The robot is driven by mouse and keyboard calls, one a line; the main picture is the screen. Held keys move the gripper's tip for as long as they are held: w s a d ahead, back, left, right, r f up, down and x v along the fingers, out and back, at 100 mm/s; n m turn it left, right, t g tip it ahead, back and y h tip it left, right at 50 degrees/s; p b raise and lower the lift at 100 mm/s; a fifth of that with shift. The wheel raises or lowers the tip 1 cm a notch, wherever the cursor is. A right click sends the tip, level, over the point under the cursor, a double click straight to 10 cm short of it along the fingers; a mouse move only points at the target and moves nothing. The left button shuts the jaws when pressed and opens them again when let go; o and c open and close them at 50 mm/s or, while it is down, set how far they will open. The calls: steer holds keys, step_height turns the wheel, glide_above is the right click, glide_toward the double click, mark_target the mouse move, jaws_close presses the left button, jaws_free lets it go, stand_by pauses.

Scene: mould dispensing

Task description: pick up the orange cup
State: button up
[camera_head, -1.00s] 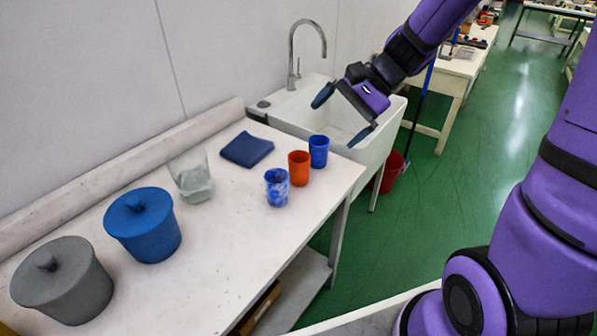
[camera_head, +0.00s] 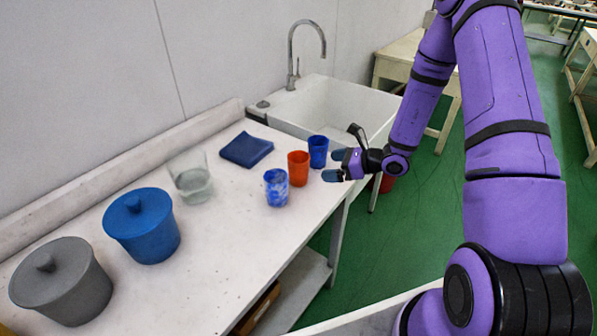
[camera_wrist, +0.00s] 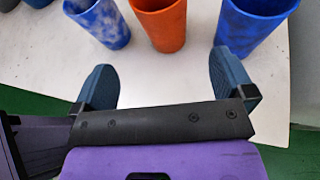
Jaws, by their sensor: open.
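The orange cup (camera_head: 298,168) stands upright on the white table, between a plain blue cup (camera_head: 318,151) and a blue-and-white marbled cup (camera_head: 276,187). My gripper (camera_head: 335,165) is open and empty at the table's right edge, just right of the orange cup and apart from it. In the wrist view the orange cup (camera_wrist: 160,25) is ahead, roughly centred between the open fingers of my gripper (camera_wrist: 160,80). The marbled cup (camera_wrist: 100,24) is on its left and the blue cup (camera_wrist: 252,28) on its right.
A clear glass (camera_head: 191,180), a folded blue cloth (camera_head: 246,150), a blue lidded pot (camera_head: 145,235) and a grey lidded pot (camera_head: 62,285) stand farther left on the table (camera_head: 215,265). A white sink (camera_head: 335,97) is behind. The table's front stretch is clear.

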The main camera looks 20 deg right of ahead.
mark_target(308, 170)
steer(key=shift+w+f, duration=0.15)
steer(key=shift+f, duration=0.15)
steer(key=x, duration=0.5)
steer(key=shift+w+a+f, duration=0.1)
steer(key=shift+w, duration=0.05)
steer(key=x, duration=0.5)
steer(key=shift+f, duration=0.3)
steer(key=c, duration=1.1)
steer(key=shift+r, duration=0.1)
